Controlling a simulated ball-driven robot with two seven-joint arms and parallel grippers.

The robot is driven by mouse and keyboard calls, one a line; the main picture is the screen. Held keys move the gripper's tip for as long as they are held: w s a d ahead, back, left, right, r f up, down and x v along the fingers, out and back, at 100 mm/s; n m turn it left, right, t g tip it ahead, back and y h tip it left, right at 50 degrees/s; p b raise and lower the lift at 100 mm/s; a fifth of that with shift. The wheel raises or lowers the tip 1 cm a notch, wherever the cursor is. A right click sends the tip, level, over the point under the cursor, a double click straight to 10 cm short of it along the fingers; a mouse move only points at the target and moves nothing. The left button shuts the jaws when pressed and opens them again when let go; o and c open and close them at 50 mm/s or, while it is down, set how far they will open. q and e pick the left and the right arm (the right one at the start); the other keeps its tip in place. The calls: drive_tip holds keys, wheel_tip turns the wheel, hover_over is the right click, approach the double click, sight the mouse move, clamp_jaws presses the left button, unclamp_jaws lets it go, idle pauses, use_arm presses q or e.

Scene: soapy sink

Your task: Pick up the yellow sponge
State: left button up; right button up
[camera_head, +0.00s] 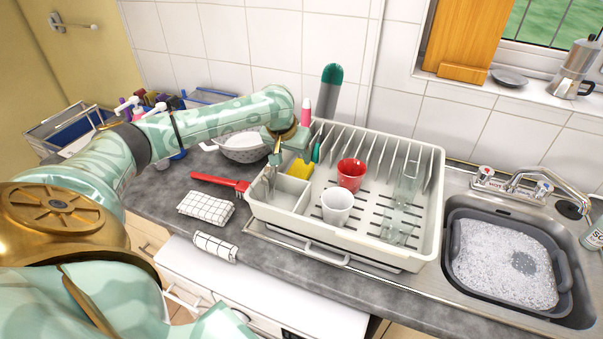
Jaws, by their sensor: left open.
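The yellow sponge (300,170) sits in the back left compartment of the white dish rack (436,190), partly hidden by the compartment walls and my gripper. My left gripper (272,172) is open and points down over the rack's left edge, just left of the sponge. I cannot tell whether a finger touches the sponge. A green item (317,153) stands just behind the sponge. My right gripper is not in view.
A red cup (351,174) and a white cup (337,206) stand in the rack, with clear glasses (405,190) to their right. A red-handled brush (222,181) and checked cloths (206,207) lie left of it. A soapy basin (505,265) fills the sink.

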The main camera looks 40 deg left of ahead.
sight(299, 170)
use_arm(q)
drive_tip(key=x, duration=0.4)
drive_tip(key=shift+w+b, duration=0.15)
drive_tip(key=shift+b, duration=0.25)
drive_tip(key=shift+w+f, duration=0.15)
drive_tip(key=shift+f, duration=0.25)
drive_tip(key=b+x, duration=0.2)
drive_tip(key=x, duration=0.2)
drive_tip(key=shift+d, duration=0.15)
drive_tip(key=shift+w+f+b, duration=0.2)
drive_tip(key=shift+f+b, duration=0.1)
drive_tip(key=shift+f, duration=0.1)
drive_tip(key=shift+s+r, duration=0.1)
drive_tip(key=shift+s, duration=0.05)
drive_tip(key=c, duration=0.7)
